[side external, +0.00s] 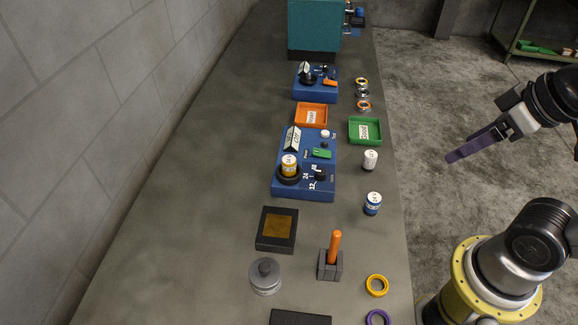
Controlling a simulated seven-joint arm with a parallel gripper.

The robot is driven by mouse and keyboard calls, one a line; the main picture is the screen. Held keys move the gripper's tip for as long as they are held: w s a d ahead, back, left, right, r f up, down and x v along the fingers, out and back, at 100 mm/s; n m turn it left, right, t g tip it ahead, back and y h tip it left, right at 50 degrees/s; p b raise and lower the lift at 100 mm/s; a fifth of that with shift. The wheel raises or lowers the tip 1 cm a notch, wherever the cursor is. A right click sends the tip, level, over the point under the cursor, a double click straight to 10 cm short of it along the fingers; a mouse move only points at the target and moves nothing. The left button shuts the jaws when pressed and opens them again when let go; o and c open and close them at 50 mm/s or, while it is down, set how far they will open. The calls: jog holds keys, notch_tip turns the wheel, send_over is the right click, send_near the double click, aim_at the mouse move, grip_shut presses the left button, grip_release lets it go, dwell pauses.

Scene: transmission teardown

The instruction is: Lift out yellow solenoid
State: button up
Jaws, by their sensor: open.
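The yellow solenoid (289,164), a short cylinder with a white label, stands upright in a dark round seat on the left side of the blue fixture (305,195). My gripper (452,158), with purple fingers, is at the right, beyond the bench's right edge. It is open, empty and well apart from the solenoid. The gap between the fingers is hard to see from this side.
A white cylinder (370,160) and a blue cylinder (373,203) stand right of the fixture. Orange (323,123) and green (378,139) trays lie behind it. An orange-handled tool (335,246) stands upright in front. The bench's left side is clear.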

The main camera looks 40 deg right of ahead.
jog(key=w+a+r+n, duration=0.1)
jog(key=w+r+n, duration=0.6)
jog(key=r+n, duration=0.15)
jog(key=n+g, duration=0.6)
jog(key=n, duration=0.6)
send_over(288, 160)
jog(key=f, duration=2)
jog(key=shift+s+a+f, duration=0.25)
jog(key=shift+f, duration=0.05)
jog(key=shift+w+d+f, duration=0.15)
jog(key=shift+f, duration=1.35)
jog(key=shift+w+d+f, duration=0.1)
jog(key=shift+f, duration=1.4)
